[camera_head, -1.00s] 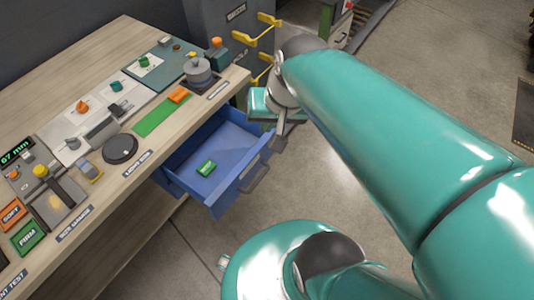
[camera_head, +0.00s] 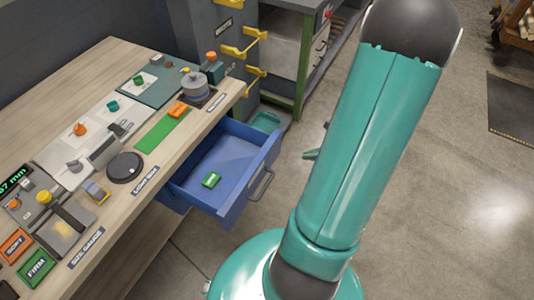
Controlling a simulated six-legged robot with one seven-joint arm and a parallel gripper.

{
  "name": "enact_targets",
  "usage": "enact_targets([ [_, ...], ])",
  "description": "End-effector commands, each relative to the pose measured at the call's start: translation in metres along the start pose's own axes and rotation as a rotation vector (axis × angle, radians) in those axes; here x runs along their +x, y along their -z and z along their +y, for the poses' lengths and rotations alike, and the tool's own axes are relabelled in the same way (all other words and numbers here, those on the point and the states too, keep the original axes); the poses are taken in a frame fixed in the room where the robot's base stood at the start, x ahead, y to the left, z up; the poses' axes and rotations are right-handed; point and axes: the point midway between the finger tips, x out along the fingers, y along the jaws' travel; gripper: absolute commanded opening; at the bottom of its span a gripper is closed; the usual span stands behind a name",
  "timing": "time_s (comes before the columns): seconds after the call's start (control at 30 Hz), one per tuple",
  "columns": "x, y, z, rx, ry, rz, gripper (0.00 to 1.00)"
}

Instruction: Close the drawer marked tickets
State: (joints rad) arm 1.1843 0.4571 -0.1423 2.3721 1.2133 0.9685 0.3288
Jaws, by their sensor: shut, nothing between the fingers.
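A blue drawer (camera_head: 232,203) stands pulled out from under the front edge of the wooden bench. A green block (camera_head: 211,180) lies inside it, and a grey bar handle (camera_head: 262,184) is on its front. I cannot read a "tickets" mark on it. My gripper (camera_head: 311,154) is mostly hidden behind my teal arm; only a small part sticks out to its left. It is shut and empty, right of the drawer front and apart from it in the picture.
The bench (camera_head: 112,58) carries a black disc (camera_head: 124,167), a green mat (camera_head: 162,136), buttons and gauges. A grey cabinet (camera_head: 222,50) with yellow handles (camera_head: 240,50) stands behind. A teal tray (camera_head: 266,122) is beyond the drawer. Floor to the right is open.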

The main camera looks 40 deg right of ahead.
Motion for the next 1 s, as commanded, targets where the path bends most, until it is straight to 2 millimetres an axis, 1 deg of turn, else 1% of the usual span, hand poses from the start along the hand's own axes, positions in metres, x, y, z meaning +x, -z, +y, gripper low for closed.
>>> enact_targets([
  [0.03,-0.003,0.013,-0.003,0.047,0.021,-0.003,0.00],
  [0.1,-0.004,0.019,-0.006,0.077,0.036,-0.007,0.00],
  [0.17,-0.003,0.021,-0.007,0.085,0.040,-0.008,0.00],
  [0.27,0.005,0.022,-0.008,0.085,0.039,-0.009,0.00],
  [0.37,0.020,0.022,-0.008,0.085,0.038,-0.009,0.00],
  [0.73,0.095,0.019,-0.009,0.081,0.034,-0.008,0.00],
  [0.9,0.115,0.000,-0.011,0.076,0.036,-0.009,0.00],
  [1.0,0.122,-0.006,-0.011,0.077,0.038,-0.007,0.00],
])
